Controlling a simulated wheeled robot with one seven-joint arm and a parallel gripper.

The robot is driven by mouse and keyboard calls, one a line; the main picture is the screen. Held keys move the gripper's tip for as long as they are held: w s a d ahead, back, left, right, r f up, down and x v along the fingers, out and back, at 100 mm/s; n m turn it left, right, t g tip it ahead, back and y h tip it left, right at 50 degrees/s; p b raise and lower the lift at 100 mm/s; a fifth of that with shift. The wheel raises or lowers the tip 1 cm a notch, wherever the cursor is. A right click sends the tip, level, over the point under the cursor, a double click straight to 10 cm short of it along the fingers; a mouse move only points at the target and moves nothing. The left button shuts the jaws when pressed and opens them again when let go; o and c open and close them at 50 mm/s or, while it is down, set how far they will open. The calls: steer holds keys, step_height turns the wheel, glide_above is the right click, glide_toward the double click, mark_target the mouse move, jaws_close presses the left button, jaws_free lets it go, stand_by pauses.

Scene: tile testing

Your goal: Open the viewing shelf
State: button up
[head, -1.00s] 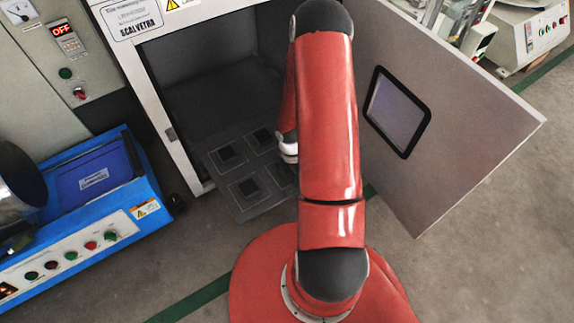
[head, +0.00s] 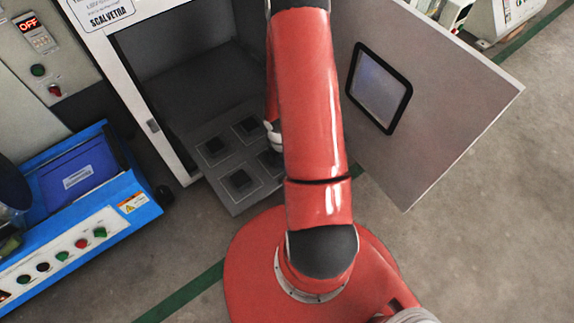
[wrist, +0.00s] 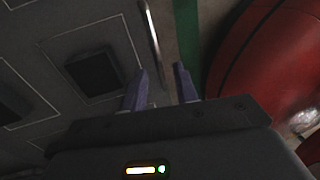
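The viewing shelf (head: 226,198) is a flat grey tray with several dark square pads, low in the open cabinet (head: 175,60). Its near corner shows past the cabinet's front post. In the wrist view the shelf (wrist: 110,25) fills the left, with a thin metal bar handle (wrist: 152,40) along its edge. My gripper (wrist: 160,82) is open and empty, its two fingers pointing towards the bar's near end. The bar lies ahead of the fingertips, in line with the gap. I cannot tell the remaining distance. In the head view my red arm hides the gripper and the shelf's right side.
The cabinet door (head: 430,100) with a dark-framed window stands open at right. A blue machine (head: 90,215) with buttons stands at left. My red base (head: 255,265) is in front of the cabinet. Grey floor (head: 480,240) is clear at lower right.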

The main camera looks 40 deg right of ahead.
step_height(320, 180, up, 8)
steer(key=w+p, duration=0.1)
steer(key=p, duration=0.1)
steer(key=shift+w+f, duration=0.2)
steer(key=shift+w, duration=0.05)
stand_by(0.4)
steer(key=w+a+r+m+t+h+p, duration=0.15)
steer(key=r+m, duration=0.25)
steer(key=r, duration=0.8)
steer(key=a+r+m+t+h+p, duration=0.1)
steer(key=a+r+m+t+p, duration=0.2)
steer(key=r, duration=0.9)
steer(key=s+a+r+m+t+y+p, duration=0.1)
steer(key=s+a+r+m, duration=0.4)
steer(key=r, duration=0.4)
steer(key=s+a+r+m+t+y+p, duration=0.1)
steer(key=s+a+r+m, duration=0.4)
steer(key=r, duration=0.5)
steer(key=shift+s+m+t, duration=0.65)
steer(key=shift+s+m, duration=0.05)
